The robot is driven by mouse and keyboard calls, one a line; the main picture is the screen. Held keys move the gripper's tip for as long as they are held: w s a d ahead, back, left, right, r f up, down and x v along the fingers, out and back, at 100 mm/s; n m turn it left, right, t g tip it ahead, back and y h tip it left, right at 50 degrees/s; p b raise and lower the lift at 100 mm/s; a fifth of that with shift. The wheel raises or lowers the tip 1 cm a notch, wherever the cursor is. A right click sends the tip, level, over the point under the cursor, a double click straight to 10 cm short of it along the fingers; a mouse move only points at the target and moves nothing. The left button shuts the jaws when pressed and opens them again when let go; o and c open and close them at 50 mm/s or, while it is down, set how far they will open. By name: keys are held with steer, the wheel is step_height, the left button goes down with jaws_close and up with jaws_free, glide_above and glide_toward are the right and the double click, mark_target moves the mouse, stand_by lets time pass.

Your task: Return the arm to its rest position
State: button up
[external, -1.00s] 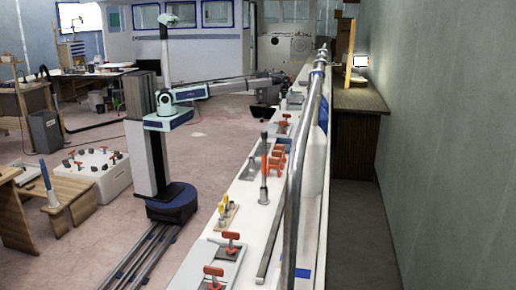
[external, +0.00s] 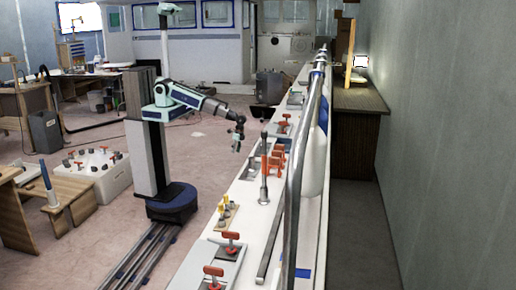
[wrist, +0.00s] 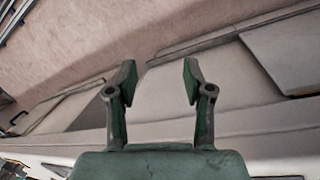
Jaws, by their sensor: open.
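My gripper (external: 237,141) hangs at the end of my bent arm in the external view, pointing down beside the left edge of the long white bench (external: 213,225). In the wrist view my gripper (wrist: 158,85) has its two green fingers spread wide apart, with nothing between them. Beyond the fingers lie a pale bench surface and the pinkish floor. My gripper looks clear of the tools on the bench.
Several orange-handled clamps (external: 232,240) and a dark upright tool (external: 264,170) stand on the bench. A long metal pole (external: 297,190) runs along it. A white crate (external: 98,178) stands at the left. The floor (external: 210,140) between is mostly clear.

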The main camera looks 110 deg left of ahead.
steer(key=s+d+f+n+g+b, duration=0.1)
steer(key=s+f, duration=0.5)
steer(key=s, duration=0.6)
steer(key=s+d+f+n+g+y+b, duration=0.1)
steer(key=s+d+f+g+b, duration=0.1)
steer(key=s+f, duration=0.4)
steer(key=s+d+f+n+g+b, duration=0.1)
steer(key=s+f, duration=0.6)
steer(key=s, duration=1)
steer(key=shift+s+d+g+y+b, duration=0.4)
steer(key=shift+d+g+b, duration=0.3)
steer(key=shift+b, duration=0.4)
steer(key=shift+d+f, duration=0.1)
